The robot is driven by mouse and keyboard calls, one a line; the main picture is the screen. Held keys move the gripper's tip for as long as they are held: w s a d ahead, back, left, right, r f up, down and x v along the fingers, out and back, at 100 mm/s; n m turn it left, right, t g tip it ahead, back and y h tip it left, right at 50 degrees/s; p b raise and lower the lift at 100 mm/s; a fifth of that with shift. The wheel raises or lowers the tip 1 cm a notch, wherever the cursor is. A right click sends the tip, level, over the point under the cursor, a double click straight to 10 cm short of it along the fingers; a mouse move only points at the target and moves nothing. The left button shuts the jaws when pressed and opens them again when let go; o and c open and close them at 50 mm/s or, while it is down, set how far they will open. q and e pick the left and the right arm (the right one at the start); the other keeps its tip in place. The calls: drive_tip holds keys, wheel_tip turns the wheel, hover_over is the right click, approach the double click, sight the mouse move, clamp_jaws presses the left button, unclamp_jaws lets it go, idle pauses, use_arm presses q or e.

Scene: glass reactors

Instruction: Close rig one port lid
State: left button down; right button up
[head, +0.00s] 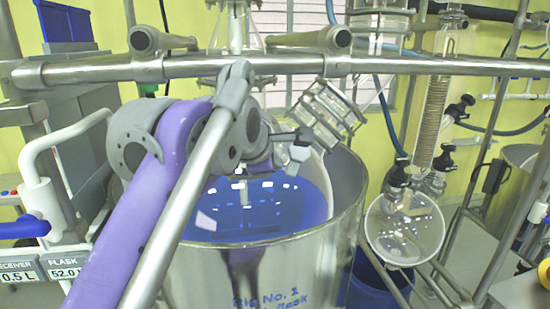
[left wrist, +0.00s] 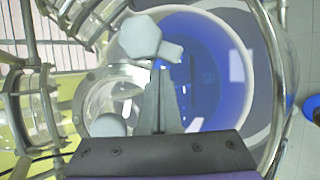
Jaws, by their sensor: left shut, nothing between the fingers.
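Rig one's steel vessel (head: 300,268), marked "Rig No. 1", holds blue liquid (head: 262,212); the liquid also shows in the left wrist view (left wrist: 215,75). A pale grey faceted cap with a small tab (left wrist: 140,37) lies just beyond my left gripper's fingertips (left wrist: 160,68); I cannot tell whether they touch, or whether this is the port lid. A second grey round cap (left wrist: 107,125) is left of the fingers, by clear glass. In the head view my left gripper (head: 300,136) is over the vessel, shut and empty, partly hidden by my arm. My right gripper is not seen.
A steel rail (head: 420,65) crosses above the vessel. A glass fitting with metal rods (head: 328,115) stands beside the gripper. At the right are a coiled glass condenser (head: 432,110) and a round glass flask (head: 405,232). A white pipe (head: 45,190) is at the left.

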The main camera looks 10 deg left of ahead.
use_arm(q)
drive_tip(key=shift+w+a+f, duration=0.1)
drive_tip(key=shift+w+f, duration=0.1)
drive_tip(key=shift+f, duration=0.05)
idle(0.5)
